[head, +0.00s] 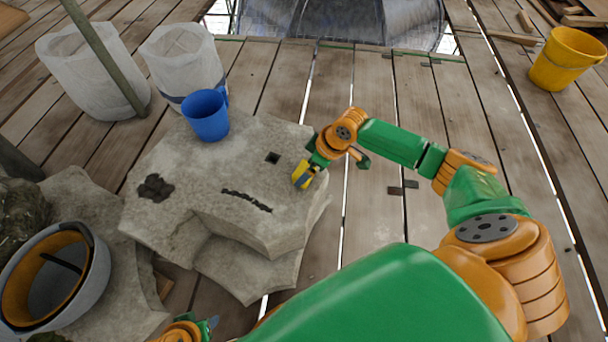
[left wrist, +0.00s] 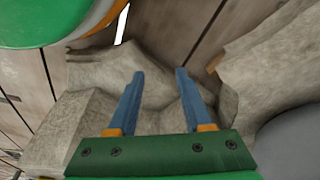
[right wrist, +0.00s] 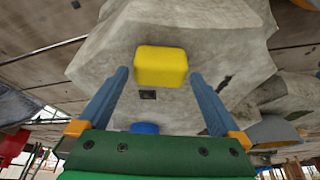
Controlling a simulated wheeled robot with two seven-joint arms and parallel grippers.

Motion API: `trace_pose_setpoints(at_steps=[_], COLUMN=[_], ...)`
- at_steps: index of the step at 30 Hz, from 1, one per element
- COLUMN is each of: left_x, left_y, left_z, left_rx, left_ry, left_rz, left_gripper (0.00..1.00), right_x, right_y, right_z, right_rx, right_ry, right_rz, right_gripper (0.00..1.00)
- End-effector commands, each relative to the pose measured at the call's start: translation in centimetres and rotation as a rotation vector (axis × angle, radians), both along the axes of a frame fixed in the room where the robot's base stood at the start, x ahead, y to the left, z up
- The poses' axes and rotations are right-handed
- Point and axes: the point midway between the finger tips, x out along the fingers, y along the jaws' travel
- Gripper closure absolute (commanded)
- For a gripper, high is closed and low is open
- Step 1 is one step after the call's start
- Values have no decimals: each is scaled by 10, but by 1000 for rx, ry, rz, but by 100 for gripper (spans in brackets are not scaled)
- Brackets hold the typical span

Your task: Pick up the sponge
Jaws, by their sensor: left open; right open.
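The yellow sponge (right wrist: 160,66) lies on the pale stone block, near its right edge in the head view (head: 304,176). My right gripper (right wrist: 159,76) is open, with one blue finger on each side of the sponge in the right wrist view. Gaps show between fingers and sponge; I cannot tell how far above the stone the fingertips are. In the head view the right gripper partly covers the sponge. My left gripper (left wrist: 160,76) is open and empty over the lower stone; only a bit of it shows at the bottom edge of the head view.
A blue cup (head: 206,116) stands on the stone block (head: 215,190) at its back. A grey bucket (head: 88,285) with an orange inside is at lower left. Two white wrapped bins (head: 92,75) stand behind. A yellow bucket (head: 566,60) is at far right.

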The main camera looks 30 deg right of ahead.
Motion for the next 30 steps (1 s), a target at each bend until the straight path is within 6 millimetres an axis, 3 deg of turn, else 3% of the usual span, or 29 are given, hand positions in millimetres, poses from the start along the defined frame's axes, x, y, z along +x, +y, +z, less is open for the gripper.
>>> trace_pose_setpoints(at_steps=[9, 18, 27, 30], left_x=[3, 3, 3, 3], left_y=[-1, -1, -1, -1], left_z=[36, 42, 42, 42], left_rx=[-7, -7, -7, -7], left_ry=[-26, -27, -27, -27], left_rz=[1, 1, 1, 1], left_gripper=[50, 50, 50, 50], right_x=[10, 11, 11, 11], right_y=[8, 8, 8, 8], right_z=[-25, -26, -26, -26], right_rx=[1, 0, 0, 0], right_ry=[-1, 0, 0, 0], right_rz=[0, 0, 0, 0], right_gripper=[0, 0, 80, 80])
